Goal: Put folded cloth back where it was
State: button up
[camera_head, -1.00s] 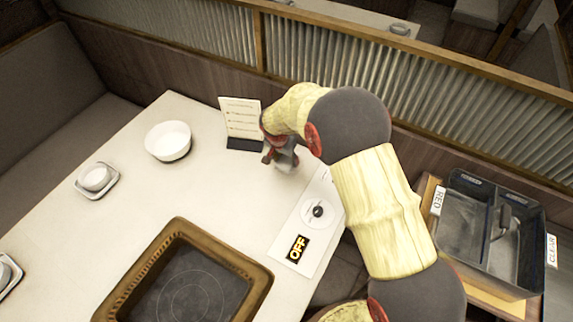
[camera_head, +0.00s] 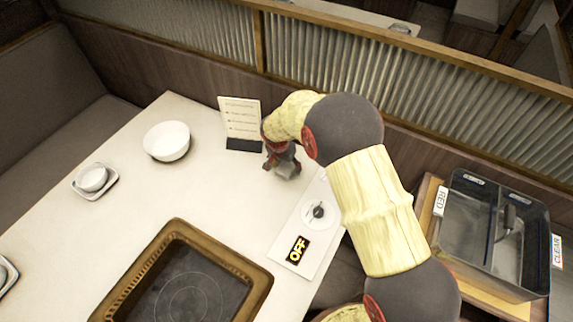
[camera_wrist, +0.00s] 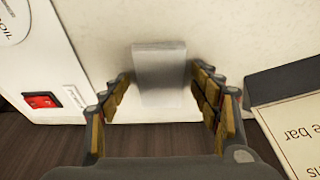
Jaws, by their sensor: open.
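The folded cloth (camera_wrist: 160,75) is a small pale grey-white rectangle lying on the cream table top near its edge, seen in the wrist view. My gripper (camera_wrist: 161,88) is open, with one finger on each side of the cloth and a visible gap to each. In the head view my gripper (camera_head: 284,162) is low over the far right part of the table, between the menu stand and the control panel. There the cloth cannot be made out, as my gripper and arm cover that spot.
A menu stand (camera_head: 240,117) is close beside my gripper. A control panel (camera_head: 305,232) marked OFF lies on the other side. A divided bin (camera_head: 520,270) stands right.

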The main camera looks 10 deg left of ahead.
jog(key=shift+r, duration=0.15)
jog(key=shift+r+p, duration=0.3)
jog(key=p+v, duration=0.2)
jog(key=v, duration=0.9)
jog(key=shift+s+r+p, duration=0.2)
jog(key=shift+p, duration=0.1)
jog(key=shift+r, duration=0.1)
jog(key=s+d+r+n+t, duration=0.1)
jog(key=s+d+r, duration=0.4)
jog(key=d+r, duration=0.55)
jog(key=s+d+r, duration=0.5)
jog(key=d+r, duration=0.5)
jog(key=r, duration=0.2)
jog(key=s+d+r+n, duration=0.1)
jog(key=s+d, duration=0.2)
jog(key=s, duration=0.3)
jog(key=s+d+r+n+t, duration=0.1)
jog(key=s+d, duration=0.3)
jog(key=s, duration=0.3)
jog(key=s+d+r+y, duration=0.1)
jog(key=s+d+r, duration=0.1)
jog(key=s+d, duration=0.2)
jog(key=s, duration=0.3)
jog(key=shift+n+t, duration=0.4)
